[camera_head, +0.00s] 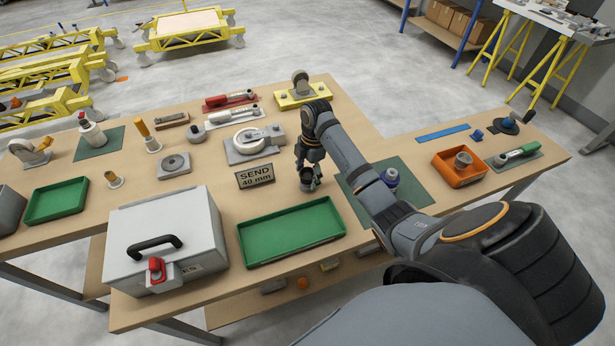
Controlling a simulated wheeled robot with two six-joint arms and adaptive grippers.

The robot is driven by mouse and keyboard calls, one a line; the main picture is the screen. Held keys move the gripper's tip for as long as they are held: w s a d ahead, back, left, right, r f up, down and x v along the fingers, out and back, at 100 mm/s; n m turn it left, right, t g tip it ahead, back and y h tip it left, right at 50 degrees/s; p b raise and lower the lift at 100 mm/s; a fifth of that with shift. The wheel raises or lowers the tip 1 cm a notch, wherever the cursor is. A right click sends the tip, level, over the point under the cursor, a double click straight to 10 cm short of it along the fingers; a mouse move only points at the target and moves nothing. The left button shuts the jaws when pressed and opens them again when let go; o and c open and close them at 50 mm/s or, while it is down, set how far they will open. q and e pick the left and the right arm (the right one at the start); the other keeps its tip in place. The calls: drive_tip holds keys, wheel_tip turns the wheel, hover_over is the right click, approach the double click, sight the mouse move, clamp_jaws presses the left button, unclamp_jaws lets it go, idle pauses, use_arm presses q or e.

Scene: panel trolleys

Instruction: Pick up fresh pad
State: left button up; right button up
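My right gripper (309,171) points down over the wooden table, just right of the "SEND 40 mm" sign. A small grey round piece (308,184) is at its fingertips, with the fingers close around its top. I cannot tell whether they grip it or whether it touches the table. Another grey round piece (463,159) stands in an orange tray (446,174) at the right. No label shows which piece is the fresh pad. My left gripper is out of view.
A green tray (291,262) lies empty in front of the gripper. A grey case (120,229) with a black handle and red lock stands to its left. The sign (256,177) is close beside the gripper.

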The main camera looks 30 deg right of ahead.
sight(309, 175)
drive_tip(key=c, duration=1)
drive_tip(key=shift+c, duration=0.2)
drive_tip(key=shift+w+r+b, duration=0.1)
drive_tip(key=shift+r+b, duration=0.25)
drive_tip(key=shift+r, duration=0.25)
drive_tip(key=r, duration=0.3)
drive_tip(key=shift+s+d, duration=0.2)
drive_tip(key=shift+s, duration=0.2)
drive_tip(key=s+r+p, duration=0.1)
drive_tip(key=s+r, duration=0.2)
drive_tip(key=s, duration=0.1)
drive_tip(key=s+d+r+p, duration=0.1)
drive_tip(key=s+r+p, duration=0.1)
drive_tip(key=s+r, duration=0.1)
drive_tip(key=s+d+r+p, duration=0.1)
drive_tip(key=s+r, duration=0.2)
drive_tip(key=s, duration=0.3)
drive_tip(key=shift+d, duration=0.25)
